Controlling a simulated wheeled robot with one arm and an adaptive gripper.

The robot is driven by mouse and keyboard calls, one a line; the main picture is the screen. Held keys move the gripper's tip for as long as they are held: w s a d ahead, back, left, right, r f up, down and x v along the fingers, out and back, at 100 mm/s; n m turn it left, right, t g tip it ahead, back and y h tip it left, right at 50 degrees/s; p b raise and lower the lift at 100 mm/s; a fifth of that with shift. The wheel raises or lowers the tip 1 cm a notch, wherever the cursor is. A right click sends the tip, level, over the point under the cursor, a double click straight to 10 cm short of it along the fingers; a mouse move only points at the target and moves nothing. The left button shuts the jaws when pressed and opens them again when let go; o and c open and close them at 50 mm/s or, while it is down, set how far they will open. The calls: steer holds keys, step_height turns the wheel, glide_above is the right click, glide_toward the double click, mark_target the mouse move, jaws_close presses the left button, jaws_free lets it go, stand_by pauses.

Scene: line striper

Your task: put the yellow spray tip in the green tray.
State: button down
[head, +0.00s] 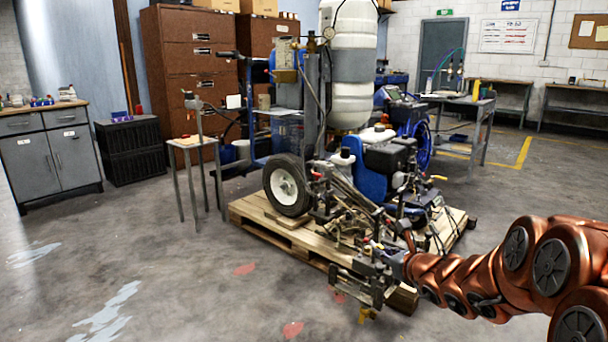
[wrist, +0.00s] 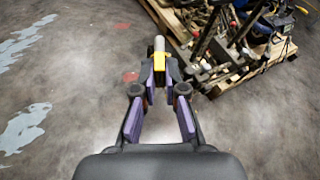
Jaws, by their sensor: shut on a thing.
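My gripper (wrist: 160,84) is shut on the yellow spray tip (wrist: 159,62), which sits between its fingertips in the wrist view. A grey cylindrical part shows just beyond the yellow piece. In the head view my gripper (head: 366,303) hangs low in front of the pallet, with a little of the yellow tip (head: 367,314) showing below it. The tip is held above the concrete floor. I cannot make out a green tray in either view.
The line striper (head: 370,175) stands on a wooden pallet (head: 290,240) close behind my gripper. A small stand (head: 193,142), a black crate (head: 132,150) and a grey cabinet (head: 50,155) are at the left. Open floor lies front left. A workbench (head: 465,101) stands behind.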

steer(key=s+a+r, duration=0.1)
steer(key=a+r+p, duration=0.1)
steer(key=shift+s+r+p, duration=0.3)
steer(key=shift+s+r, duration=0.1)
step_height(320, 180, up, 36)
steer(key=r+p, duration=0.1)
steer(key=p, duration=3.6)
glide_above(381, 248)
steer(key=s, duration=0.2)
steer(key=shift+s+a+f, duration=0.25)
steer(key=shift+a+f, duration=0.05)
steer(key=shift+a, duration=0.05)
steer(key=shift+d+b, duration=0.1)
steer(key=shift+b, duration=0.2)
